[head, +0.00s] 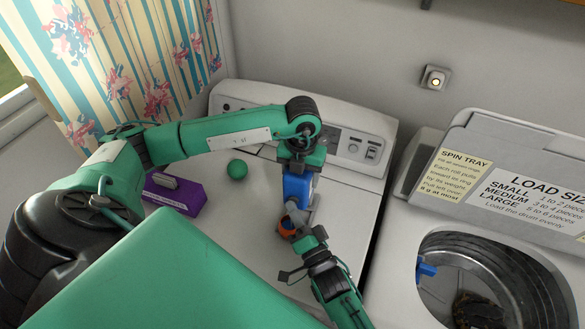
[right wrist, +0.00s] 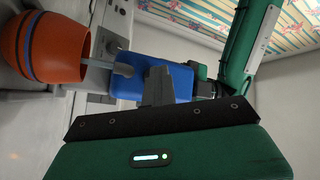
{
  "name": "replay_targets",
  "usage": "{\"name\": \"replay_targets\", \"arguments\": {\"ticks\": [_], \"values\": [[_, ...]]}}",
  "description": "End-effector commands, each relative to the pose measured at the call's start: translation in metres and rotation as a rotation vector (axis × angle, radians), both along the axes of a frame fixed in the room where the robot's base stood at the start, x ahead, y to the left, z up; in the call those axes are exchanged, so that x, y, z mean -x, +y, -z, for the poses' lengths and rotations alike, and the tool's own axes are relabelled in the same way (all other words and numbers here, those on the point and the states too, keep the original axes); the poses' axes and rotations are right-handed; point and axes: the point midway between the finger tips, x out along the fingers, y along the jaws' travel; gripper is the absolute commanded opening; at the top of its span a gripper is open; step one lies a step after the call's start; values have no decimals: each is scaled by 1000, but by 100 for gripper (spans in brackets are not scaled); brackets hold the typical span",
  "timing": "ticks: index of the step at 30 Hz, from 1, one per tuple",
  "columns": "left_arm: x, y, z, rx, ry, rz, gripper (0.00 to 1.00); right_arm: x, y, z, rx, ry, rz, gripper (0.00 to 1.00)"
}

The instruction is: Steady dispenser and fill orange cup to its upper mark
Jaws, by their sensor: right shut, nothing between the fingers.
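The blue dispenser (head: 298,189) stands on the white machine top in the head view; it also shows in the right wrist view (right wrist: 150,72) with a grey spout.
A purple box (head: 174,194) with a grey piece on top and a green ball (head: 237,169) lie left of the dispenser. A control panel (head: 350,145) rises behind it. An open-topped drum (head: 490,280) is in the machine at right. My left arm spans above the left side.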

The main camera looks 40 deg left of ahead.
Motion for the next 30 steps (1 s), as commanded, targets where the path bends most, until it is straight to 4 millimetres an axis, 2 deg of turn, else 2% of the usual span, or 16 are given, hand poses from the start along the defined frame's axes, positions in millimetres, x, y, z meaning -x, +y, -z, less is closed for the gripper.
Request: {"name": "replay_targets", "arguments": {"ticks": [11, 22, 30], "values": [[1, -1, 0, 2, 2, 2, 5, 17, -6, 0, -1, 0, 1, 0], [0, 0, 0, 1, 1, 1, 5, 20, -7, 0, 0, 0, 0, 0], [0, 0, 0, 0, 0, 0, 5, 44, -15, 1, 0, 2, -1, 0]]}}
